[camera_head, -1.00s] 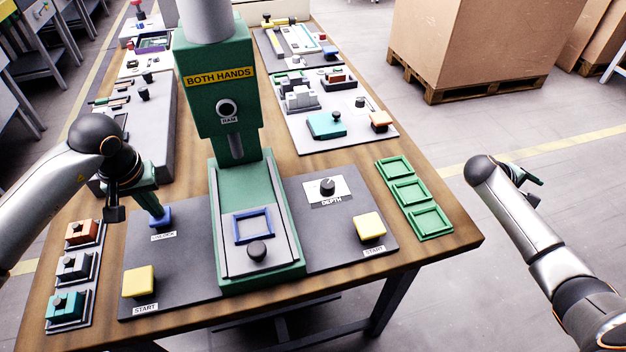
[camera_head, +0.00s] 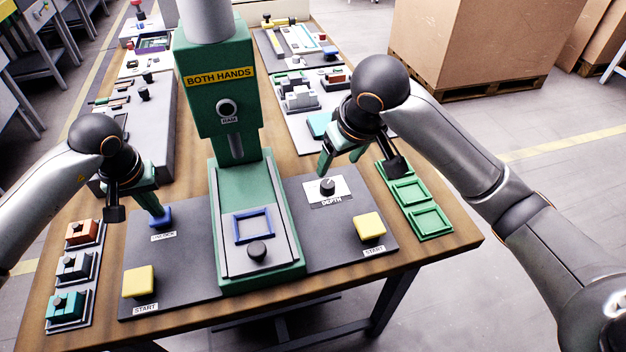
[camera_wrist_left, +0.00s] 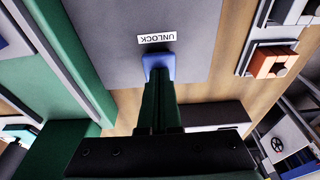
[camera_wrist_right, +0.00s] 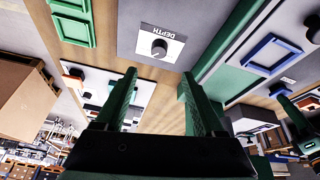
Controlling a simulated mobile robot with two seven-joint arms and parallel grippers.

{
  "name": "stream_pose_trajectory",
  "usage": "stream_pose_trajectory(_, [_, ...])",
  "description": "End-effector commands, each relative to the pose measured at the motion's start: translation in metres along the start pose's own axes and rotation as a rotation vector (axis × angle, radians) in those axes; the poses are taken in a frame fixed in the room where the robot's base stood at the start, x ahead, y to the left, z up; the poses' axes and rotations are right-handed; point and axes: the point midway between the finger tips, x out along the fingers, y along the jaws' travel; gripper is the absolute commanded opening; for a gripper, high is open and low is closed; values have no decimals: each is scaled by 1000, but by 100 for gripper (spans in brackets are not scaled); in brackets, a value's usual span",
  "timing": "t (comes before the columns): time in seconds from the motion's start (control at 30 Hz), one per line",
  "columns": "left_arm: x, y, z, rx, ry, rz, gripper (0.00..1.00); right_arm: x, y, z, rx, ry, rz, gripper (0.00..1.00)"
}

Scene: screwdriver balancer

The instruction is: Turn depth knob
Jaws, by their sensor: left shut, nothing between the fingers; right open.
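The depth knob (camera_head: 327,187) is a small black dial on a white plate marked DEPTH, right of the green press. It also shows in the right wrist view (camera_wrist_right: 159,49), ahead of the fingers and between their lines. My right gripper (camera_head: 340,164) is open and empty, above and behind the knob, apart from it. Its two green fingers show in the right wrist view (camera_wrist_right: 158,85). My left gripper (camera_head: 162,212) is shut with nothing between its fingers, its tips at the blue UNLOCK button (camera_wrist_left: 158,62). Whether they press it I cannot tell.
The green press (camera_head: 218,100) stands between the arms. Yellow START buttons sit at right (camera_head: 369,226) and left (camera_head: 138,281). Green trays (camera_head: 429,221) lie along the table's right side, beneath my right arm. Coloured blocks stand on the left edge.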

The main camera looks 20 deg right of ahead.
Motion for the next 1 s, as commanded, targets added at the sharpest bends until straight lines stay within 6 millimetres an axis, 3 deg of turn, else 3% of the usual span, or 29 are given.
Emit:
stream_pose_trajectory(0.5, [2, 0, 2, 1, -7, -2, 0, 95, 2, 0, 2, -3, 3, 71])
stream_pose_trajectory(0.7, [2, 0, 2, 1, -7, -2, 0, 111, 2, 0, 2, 0, 3, 71])
stream_pose_trajectory(1.0, [2, 0, 2, 1, -7, -2, 0, 113, 2, 0, 1, 1, 2, 71])
